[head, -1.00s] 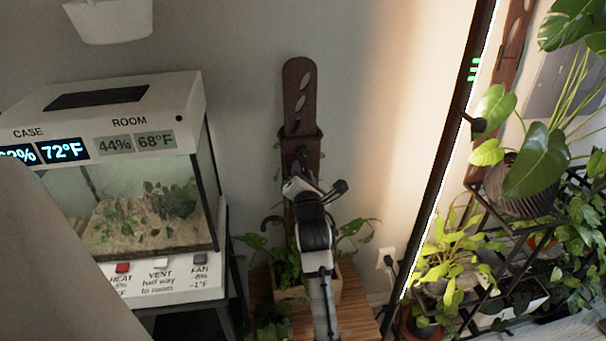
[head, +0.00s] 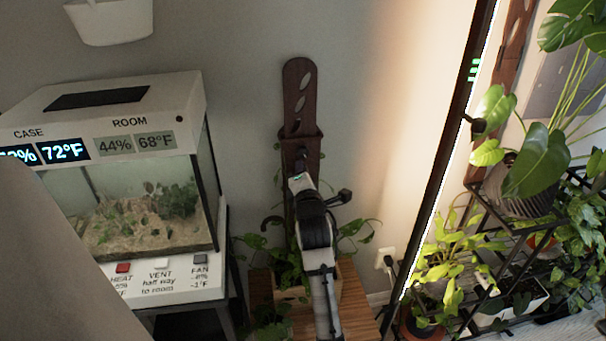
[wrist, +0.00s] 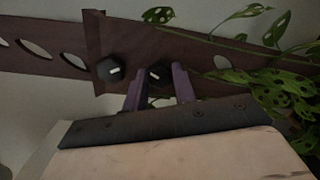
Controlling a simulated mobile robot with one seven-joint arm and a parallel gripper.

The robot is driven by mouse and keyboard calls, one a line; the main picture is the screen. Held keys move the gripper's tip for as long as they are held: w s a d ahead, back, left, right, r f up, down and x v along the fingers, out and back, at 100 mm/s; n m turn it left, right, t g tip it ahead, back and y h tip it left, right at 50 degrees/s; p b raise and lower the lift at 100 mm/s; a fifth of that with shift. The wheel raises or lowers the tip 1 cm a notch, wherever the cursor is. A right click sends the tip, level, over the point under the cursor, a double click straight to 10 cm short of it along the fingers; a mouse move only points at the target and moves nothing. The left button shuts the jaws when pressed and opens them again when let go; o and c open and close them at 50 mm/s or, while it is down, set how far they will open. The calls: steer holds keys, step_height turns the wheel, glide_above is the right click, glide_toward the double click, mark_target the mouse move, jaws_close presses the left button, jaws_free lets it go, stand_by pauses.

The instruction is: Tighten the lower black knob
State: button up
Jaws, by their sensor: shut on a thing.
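A brown wooden support (head: 300,95) with oval slots stands upright against the wall. In the wrist view it runs sideways (wrist: 97,45), and two black knobs with white marks show on it. The upper black knob (wrist: 110,71) is left of my fingers and free. The lower black knob (wrist: 157,73) is between the two purple fingers of my gripper (wrist: 159,88), which is shut on it; the fingers and shadow hide part of it. In the head view my gripper (head: 301,179) is at the support, just below the upper knob (head: 301,151), and hides the lower one.
A leafy plant in a wooden planter (head: 292,295) stands on a wooden stand (head: 358,318) below the support; its leaves (wrist: 285,85) reach close to my gripper. A glass case (head: 150,200) is at left. A bright light strip and a plant rack (head: 482,290) are at right.

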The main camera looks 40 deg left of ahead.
steer(key=m, duration=0.8)
steer(key=m+g+y+p, duration=0.1)
steer(key=m, duration=0.6)
steer(key=m+g+p, duration=0.1)
steer(key=m, duration=0.7)
steer(key=shift+w+d+m+y, duration=0.1)
steer(key=shift+m+y, duration=0.2)
stand_by(0.3)
steer(key=o, duration=1)
steer(key=b+v, duration=0.3)
steer(key=v, duration=1)
steer(key=shift+d, duration=0.4)
